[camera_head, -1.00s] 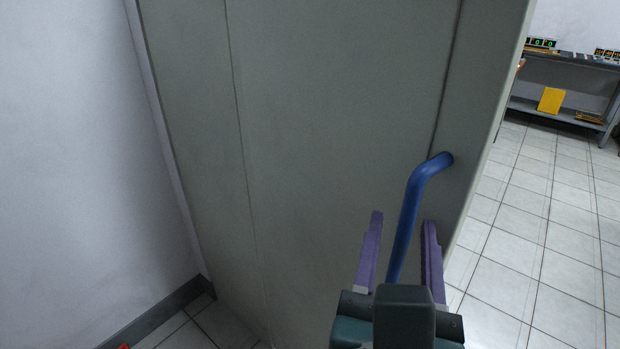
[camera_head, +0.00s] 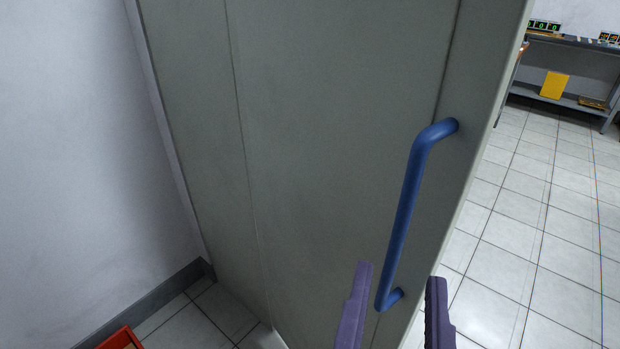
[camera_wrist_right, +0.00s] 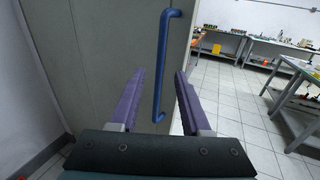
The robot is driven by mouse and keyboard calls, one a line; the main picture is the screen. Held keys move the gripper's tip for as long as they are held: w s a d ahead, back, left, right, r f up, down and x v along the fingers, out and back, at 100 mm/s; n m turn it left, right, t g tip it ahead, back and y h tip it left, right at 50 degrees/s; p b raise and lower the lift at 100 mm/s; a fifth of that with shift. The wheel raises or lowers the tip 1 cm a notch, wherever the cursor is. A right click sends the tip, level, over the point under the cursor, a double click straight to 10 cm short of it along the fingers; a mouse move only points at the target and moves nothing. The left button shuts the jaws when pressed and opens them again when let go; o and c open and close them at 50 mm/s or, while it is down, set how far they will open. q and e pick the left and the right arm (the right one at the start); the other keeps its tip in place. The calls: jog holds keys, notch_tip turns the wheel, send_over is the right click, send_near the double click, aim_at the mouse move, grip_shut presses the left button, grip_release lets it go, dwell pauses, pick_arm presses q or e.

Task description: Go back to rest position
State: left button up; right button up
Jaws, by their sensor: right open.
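My right gripper (camera_head: 395,310) is open and empty at the bottom of the head view, its two purple fingers apart. A blue bar handle (camera_head: 404,215) stands upright on the grey door or panel (camera_head: 330,130). The handle's lower end shows just above and between the fingertips, and the fingers do not appear to grip it. In the right wrist view the handle (camera_wrist_right: 162,65) stands ahead of the fingers, its lower end between them in the picture. My left gripper is in neither view.
A white wall (camera_head: 70,140) is close on the left. A red-edged object (camera_head: 122,339) is at the bottom left. Tiled floor (camera_head: 545,240) is open on the right, with a grey bench (camera_head: 570,65) at the back. The wrist view shows more benches (camera_wrist_right: 300,70) with items.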

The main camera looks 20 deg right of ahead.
jog(key=shift+d, duration=0.1)
jog(key=s+d+f+m+g+y+p, duration=0.25)
jog(key=d+m+g, duration=0.3)
jog(key=m, duration=0.35)
jog(key=s+d+f+m+g+y+p, duration=0.2)
jog(key=s+d+m+g+p, duration=0.3)
jog(key=m, duration=0.4)
jog(key=a+r+m+y+p, duration=0.1)
jog(key=r+m+y+p, duration=0.1)
jog(key=r+p, duration=1.1)
jog(key=w+a+r+m+y+p, duration=0.1)
jog(key=a+r+m+y+p, duration=0.1)
jog(key=r+p, duration=1.1)
jog(key=a+r+m+y+p, duration=0.1)
jog(key=r+m+y+p, duration=0.2)
jog(key=r+p, duration=1)
notch_tip(320, 180, up, 5)
jog(key=shift+w+a+f+m, duration=0.15)
jog(key=shift+a+m, duration=0.15)
jog(key=shift+m, duration=0.3)
